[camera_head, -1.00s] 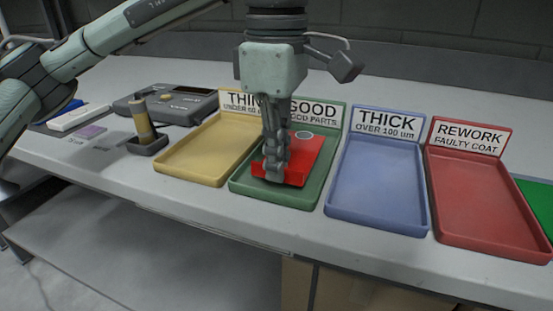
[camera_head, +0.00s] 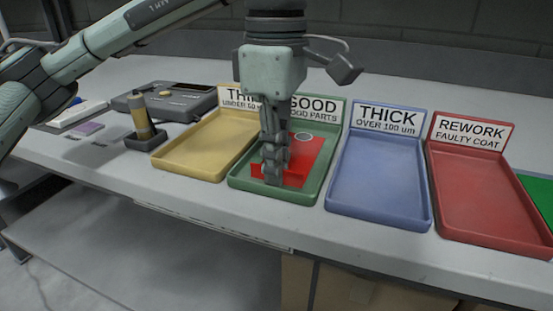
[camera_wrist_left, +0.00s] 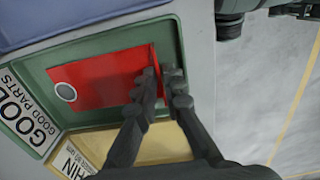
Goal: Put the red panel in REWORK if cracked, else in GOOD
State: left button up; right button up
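The red panel (camera_head: 305,154) lies in the green GOOD tray (camera_head: 318,188), with a round grey spot near its far end. No crack shows on the part I see, but my fingers hide some of it. My left gripper (camera_head: 274,180) is down over the panel's near end. In the left wrist view, its fingertips (camera_wrist_left: 163,75) stand apart on either side of the panel's raised near lip (camera_wrist_left: 155,56), with a small gap showing. The red REWORK tray (camera_head: 485,190) is empty at the right. My right gripper is not in view.
The yellow THIN tray (camera_head: 203,150) is left of GOOD, and the blue THICK tray (camera_head: 378,180) is right of it; both look empty. A gauge box (camera_head: 170,101) and a brass-coloured probe in a holder (camera_head: 142,122) stand at the left.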

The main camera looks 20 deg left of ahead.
pick_arm(q)
jog(key=o, duration=0.3)
jog(key=shift+o, duration=0.2)
notch_tip(320, 180, up, 12)
dwell(0.4)
